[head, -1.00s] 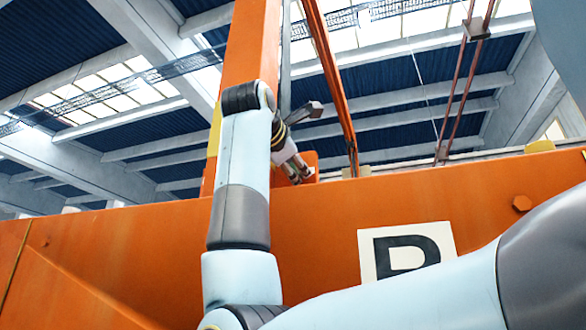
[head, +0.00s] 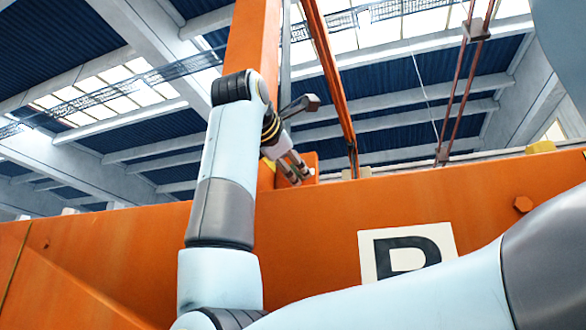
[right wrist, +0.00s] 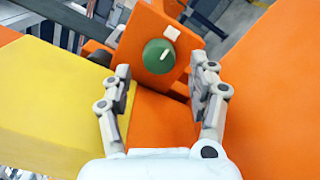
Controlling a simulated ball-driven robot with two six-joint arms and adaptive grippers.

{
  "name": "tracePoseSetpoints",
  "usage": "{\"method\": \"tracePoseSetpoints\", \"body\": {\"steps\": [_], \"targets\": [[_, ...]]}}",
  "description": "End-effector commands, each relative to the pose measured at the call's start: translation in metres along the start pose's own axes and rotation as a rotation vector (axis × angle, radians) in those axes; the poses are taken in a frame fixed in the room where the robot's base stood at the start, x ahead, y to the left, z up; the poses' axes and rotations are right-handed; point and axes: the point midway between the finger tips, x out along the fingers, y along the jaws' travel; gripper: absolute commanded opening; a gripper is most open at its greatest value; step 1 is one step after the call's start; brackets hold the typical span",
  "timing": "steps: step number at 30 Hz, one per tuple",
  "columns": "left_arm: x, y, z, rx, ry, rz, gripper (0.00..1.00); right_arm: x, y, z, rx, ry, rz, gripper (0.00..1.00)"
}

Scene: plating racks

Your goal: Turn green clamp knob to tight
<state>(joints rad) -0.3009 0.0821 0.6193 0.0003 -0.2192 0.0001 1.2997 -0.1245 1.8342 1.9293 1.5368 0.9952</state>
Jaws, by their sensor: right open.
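The green clamp knob (right wrist: 159,56) shows in the right wrist view as a round green disc with a white pointer mark, on an orange plate (right wrist: 160,88). In the head view my right gripper (head: 295,170) is beside an orange bracket on top of the orange beam; the knob cannot be made out there. My left gripper is not in view.
A wide orange beam (head: 320,215) with a "P" sign (head: 405,250) crosses the head view. An orange post (head: 252,45) rises behind my right arm. A yellow block (right wrist: 60,95) lies left of the gripper in the wrist view, with orange surfaces at right.

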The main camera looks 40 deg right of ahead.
Motion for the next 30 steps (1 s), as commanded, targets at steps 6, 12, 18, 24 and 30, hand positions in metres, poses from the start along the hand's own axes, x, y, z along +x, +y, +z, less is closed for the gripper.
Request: {"method": "tracePoseSetpoints", "body": {"steps": [6, 12, 18, 24, 30], "targets": [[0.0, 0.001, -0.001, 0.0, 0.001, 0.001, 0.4, -0.037, 0.0, -0.002, 0.001, 0.005, 0.001, 0.6], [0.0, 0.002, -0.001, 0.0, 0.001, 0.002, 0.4, -0.048, 0.0, -0.001, 0.0, 0.001, 0.0, 0.6], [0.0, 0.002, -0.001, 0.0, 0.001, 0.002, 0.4, -0.048, 0.0, -0.001, -0.001, 0.0, -0.001, 0.6], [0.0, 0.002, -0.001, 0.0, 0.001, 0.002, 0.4, -0.048, 0.0, -0.001, -0.001, 0.0, -0.001, 0.6], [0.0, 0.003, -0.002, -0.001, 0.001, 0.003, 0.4, -0.048, 0.0, -0.001, -0.001, 0.0, -0.001, 0.6]]}}
